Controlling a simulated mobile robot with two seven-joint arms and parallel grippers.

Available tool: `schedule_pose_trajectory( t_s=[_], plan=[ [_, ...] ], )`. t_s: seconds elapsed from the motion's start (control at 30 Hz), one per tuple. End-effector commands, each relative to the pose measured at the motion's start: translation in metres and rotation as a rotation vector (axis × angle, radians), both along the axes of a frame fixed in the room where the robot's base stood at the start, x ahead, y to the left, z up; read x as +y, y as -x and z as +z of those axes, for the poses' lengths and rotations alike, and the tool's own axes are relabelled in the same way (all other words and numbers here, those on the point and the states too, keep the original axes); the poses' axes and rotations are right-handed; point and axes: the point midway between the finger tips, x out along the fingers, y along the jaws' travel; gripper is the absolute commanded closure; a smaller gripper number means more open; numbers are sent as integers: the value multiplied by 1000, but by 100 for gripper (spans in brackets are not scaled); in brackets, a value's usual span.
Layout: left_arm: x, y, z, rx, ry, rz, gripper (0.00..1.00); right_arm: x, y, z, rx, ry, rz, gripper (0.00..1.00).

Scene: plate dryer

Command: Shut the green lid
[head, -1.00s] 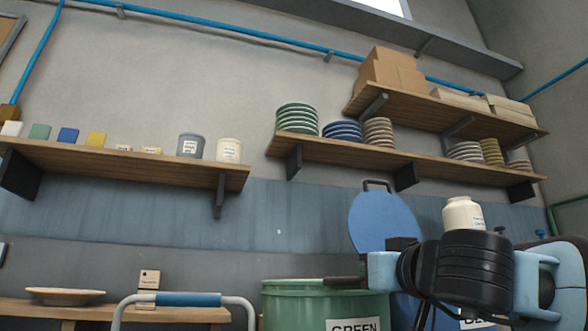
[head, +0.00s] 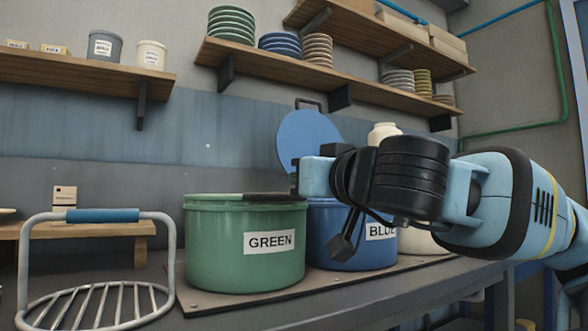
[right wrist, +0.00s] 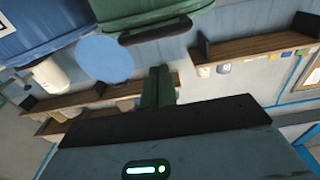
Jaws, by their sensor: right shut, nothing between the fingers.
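The green pot (head: 215,255), labelled GREEN, stands on a board on the counter. The green lid (head: 212,197) appears to lie about flat across its top, seen nearly edge-on. I cannot tell if it is fully seated. In the right wrist view, which is upside down, a dark handle (right wrist: 158,33) shows at the rim of the green pot (right wrist: 150,8). My right gripper (head: 268,196) is shut and empty, its fingers at the right part of the green pot's top. Its fingers also show in the right wrist view (right wrist: 157,88). Contact is unclear. My left gripper is out of view.
The blue pot (head: 335,245) stands close on the right, its blue lid (head: 310,142) raised. A cream pot (head: 425,243) is partly behind my right arm. A metal rack (head: 95,297) with a blue handle stands at left. Shelves (head: 320,78) with plates hang above.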

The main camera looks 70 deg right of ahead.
Motion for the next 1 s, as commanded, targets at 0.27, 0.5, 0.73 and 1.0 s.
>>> schedule_pose_trajectory(
  t_s=[0.27, 0.5, 0.73, 1.0],
  plan=[
    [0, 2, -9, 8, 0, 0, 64, 24, 28, -23, -4, 2, -1, 100],
    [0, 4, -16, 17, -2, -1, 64, 30, 37, -27, -3, 1, -1, 100],
    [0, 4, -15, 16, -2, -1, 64, 30, 38, -26, -4, 2, -1, 100],
    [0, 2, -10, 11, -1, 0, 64, 30, 39, -21, -7, 2, -1, 100]
  ],
)
